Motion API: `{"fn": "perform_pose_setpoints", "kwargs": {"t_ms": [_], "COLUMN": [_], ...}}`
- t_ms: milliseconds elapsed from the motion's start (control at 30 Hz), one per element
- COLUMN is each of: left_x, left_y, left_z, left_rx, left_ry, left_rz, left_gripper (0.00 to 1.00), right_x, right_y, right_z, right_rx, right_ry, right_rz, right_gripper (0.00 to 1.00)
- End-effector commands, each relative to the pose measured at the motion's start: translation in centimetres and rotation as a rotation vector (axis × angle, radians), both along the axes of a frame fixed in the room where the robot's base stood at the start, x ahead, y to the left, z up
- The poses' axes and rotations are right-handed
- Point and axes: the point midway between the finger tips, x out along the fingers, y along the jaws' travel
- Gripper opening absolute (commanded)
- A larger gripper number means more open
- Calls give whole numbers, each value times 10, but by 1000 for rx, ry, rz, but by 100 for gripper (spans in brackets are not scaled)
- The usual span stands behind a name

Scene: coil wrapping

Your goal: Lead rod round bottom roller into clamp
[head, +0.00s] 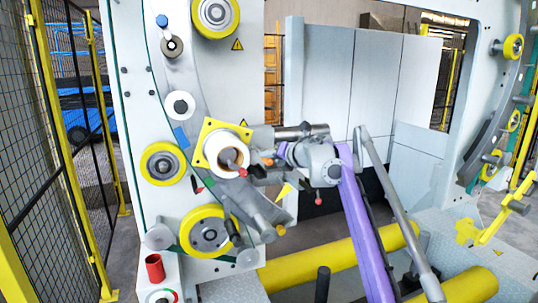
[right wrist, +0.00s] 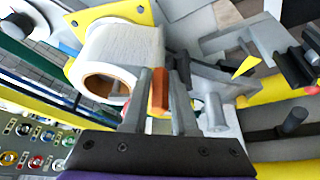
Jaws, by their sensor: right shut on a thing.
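My right gripper (head: 268,166) is at the middle of the head view, just right of the white roll. In the right wrist view its fingers (right wrist: 162,100) are shut on a short orange-brown piece, which I take as the rod (right wrist: 160,90). The rod's orange end (head: 268,161) shows small in the head view. The lowest yellow-rimmed roller (head: 208,232), which I take as the bottom roller, is below and left of the gripper. A grey arm-like part (head: 260,210) sits between them; I cannot tell whether it belongs to the clamp. My left gripper does not show.
The white roll (right wrist: 125,55) on its yellow plate (head: 211,133) is close beside my right gripper. Yellow horizontal bars (head: 345,255) cross below. A wire fence (head: 50,150) stands at the left. A control panel with buttons (right wrist: 40,140) shows in the wrist view.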

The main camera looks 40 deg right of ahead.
Motion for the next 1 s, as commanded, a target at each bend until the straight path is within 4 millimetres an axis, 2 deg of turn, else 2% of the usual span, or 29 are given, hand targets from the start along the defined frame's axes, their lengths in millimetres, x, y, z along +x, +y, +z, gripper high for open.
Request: {"fn": "perform_pose_setpoints", "kwargs": {"t_ms": [500, 1000], "left_x": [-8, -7], "left_y": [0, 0], "left_z": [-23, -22], "left_rx": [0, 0], "left_ry": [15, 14], "left_rz": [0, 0], "left_gripper": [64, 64], "right_x": [0, 0], "right_y": [0, 0], "right_z": [-38, -38], "right_rx": [3, 4], "right_ry": [11, 11], "right_rz": [2, 1], "right_gripper": [0, 0]}}
